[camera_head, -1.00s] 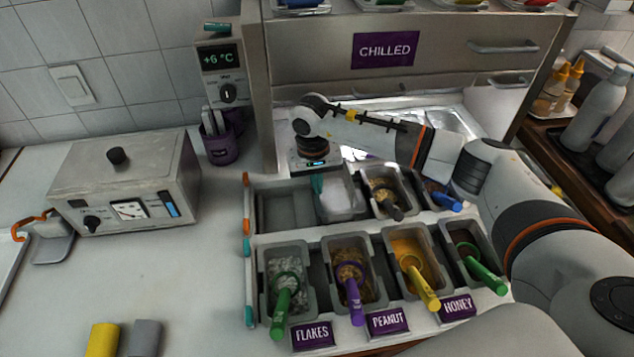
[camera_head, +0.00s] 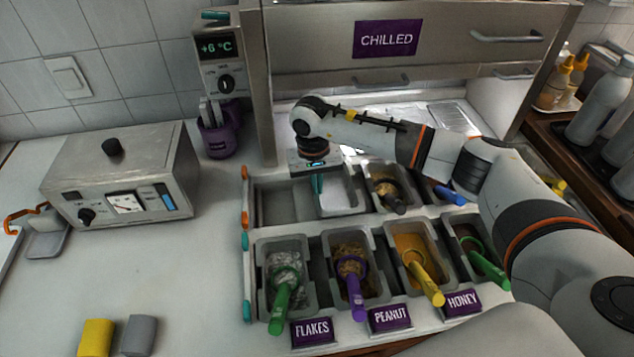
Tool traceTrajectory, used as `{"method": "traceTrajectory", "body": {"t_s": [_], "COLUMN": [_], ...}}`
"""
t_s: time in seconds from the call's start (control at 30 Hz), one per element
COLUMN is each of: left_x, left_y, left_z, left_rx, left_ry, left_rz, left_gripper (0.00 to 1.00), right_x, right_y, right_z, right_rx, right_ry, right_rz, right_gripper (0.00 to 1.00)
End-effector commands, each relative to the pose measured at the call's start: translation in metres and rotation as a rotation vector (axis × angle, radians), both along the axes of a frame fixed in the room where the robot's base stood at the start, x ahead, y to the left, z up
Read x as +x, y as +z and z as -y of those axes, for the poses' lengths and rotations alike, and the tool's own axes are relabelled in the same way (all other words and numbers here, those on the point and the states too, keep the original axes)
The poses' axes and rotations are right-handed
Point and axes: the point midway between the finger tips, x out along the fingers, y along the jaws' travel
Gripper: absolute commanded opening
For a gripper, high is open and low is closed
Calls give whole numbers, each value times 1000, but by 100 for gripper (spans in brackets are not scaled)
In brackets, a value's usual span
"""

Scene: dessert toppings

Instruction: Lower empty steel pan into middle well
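The steel pan (camera_head: 337,203) is pale inside and looks empty. It is in the back row of the topping rail, between an empty dark well (camera_head: 282,207) on its left and a pan of brown topping (camera_head: 383,176) on its right. My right gripper (camera_head: 318,185) points down at the pan's left rim, its teal fingertips close together there. It appears shut on that rim, though the far finger is hidden. I cannot tell whether the pan is fully seated. My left gripper is out of view.
Front-row pans hold scoops with green (camera_head: 281,308), purple (camera_head: 355,297) and yellow (camera_head: 431,288) handles. My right arm crosses above the back row's right side. A steel heater box (camera_head: 120,180) stands left; the counter before it is mostly clear.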

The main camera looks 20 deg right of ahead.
Motion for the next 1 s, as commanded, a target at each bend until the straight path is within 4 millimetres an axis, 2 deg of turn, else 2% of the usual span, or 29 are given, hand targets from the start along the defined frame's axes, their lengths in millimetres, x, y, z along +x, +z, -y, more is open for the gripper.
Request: {"method": "traceTrajectory", "body": {"t_s": [1.0], "left_x": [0], "left_y": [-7], "left_z": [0], "left_rx": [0], "left_ry": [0], "left_rz": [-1], "left_gripper": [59], "right_x": [0], "right_y": [-1], "right_z": [0], "right_rx": [0], "right_ry": [0], "right_rz": [0], "right_gripper": [0]}}
